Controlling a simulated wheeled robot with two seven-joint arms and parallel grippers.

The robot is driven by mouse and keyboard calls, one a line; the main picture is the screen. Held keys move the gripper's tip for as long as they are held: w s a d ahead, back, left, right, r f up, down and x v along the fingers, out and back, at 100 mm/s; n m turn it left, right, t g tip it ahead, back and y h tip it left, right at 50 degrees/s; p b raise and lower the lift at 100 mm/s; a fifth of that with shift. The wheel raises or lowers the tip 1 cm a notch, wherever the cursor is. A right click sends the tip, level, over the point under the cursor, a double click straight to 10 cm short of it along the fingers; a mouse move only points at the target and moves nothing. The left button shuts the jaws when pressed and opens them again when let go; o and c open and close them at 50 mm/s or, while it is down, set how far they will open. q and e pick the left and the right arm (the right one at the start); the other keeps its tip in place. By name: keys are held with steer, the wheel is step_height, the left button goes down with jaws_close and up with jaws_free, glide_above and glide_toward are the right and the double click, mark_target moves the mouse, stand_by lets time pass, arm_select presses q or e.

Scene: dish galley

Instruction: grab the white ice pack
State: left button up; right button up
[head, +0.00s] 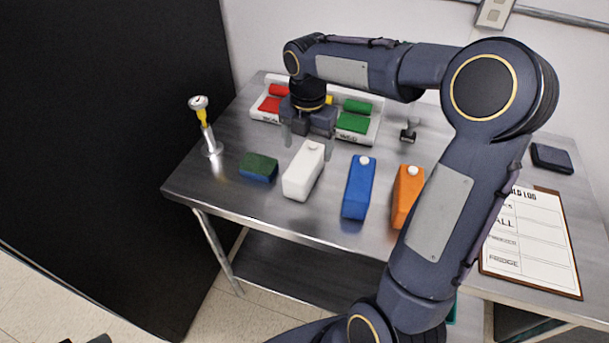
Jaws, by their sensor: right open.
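The white ice pack (301,176) is a block-shaped bottle with a white cap, on the steel table between a green and blue sponge and a blue pack. My right gripper (308,143) is open and empty, pointing down over the pack's far, capped end. Its two fingers appear to either side of that end. I cannot tell how high the fingertips are or whether they touch the pack. My left gripper is not in view.
The sponge (258,168) and a probe thermometer in a metal stand (207,138) are left. A white tray (368,131) with red and green items lies behind. A clipboard (528,240) is far right.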

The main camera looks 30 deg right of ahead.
mark_target(305, 159)
steer(key=f, duration=0.7)
steer(key=shift+w+f, duration=0.3)
steer(key=shift+f, duration=0.1)
steer(key=shift+c, duration=0.5)
steer(key=c, duration=1.2)
steer(key=shift+c, duration=0.2)
steer(key=shift+r, duration=0.2)
